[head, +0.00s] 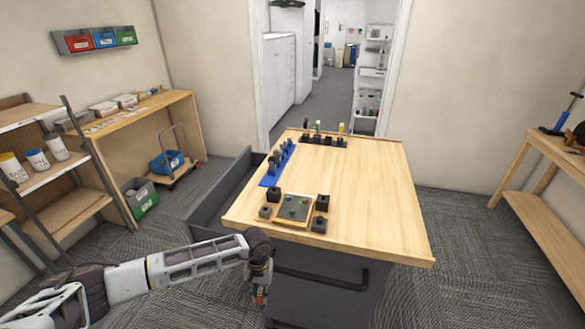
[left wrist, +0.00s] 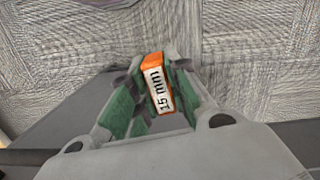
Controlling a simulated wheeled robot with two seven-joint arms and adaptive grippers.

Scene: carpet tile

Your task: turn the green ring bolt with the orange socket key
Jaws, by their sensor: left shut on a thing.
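My left gripper (head: 260,292) hangs in front of the near left side of the workbench, below the tabletop. It is shut on the orange socket key (left wrist: 153,62), whose white label reads "15 mm" in the left wrist view. The fingers of the left gripper (left wrist: 155,95) have green pads on either side of the key. On the near part of the bench a yellow-edged plate (head: 280,219) carries small coloured bolts, one of them green (head: 291,212). Dark blocks stand around the plate. The ring on the bolt is too small to make out. My right gripper is not in view.
A blue rack (head: 268,181) of dark pieces lies along the bench's left edge. A dark rack (head: 322,142) with coloured-topped tools stands at the back. The tabletop's middle and right (head: 375,195) are clear. A drawer handle (head: 320,280) juts from the bench front.

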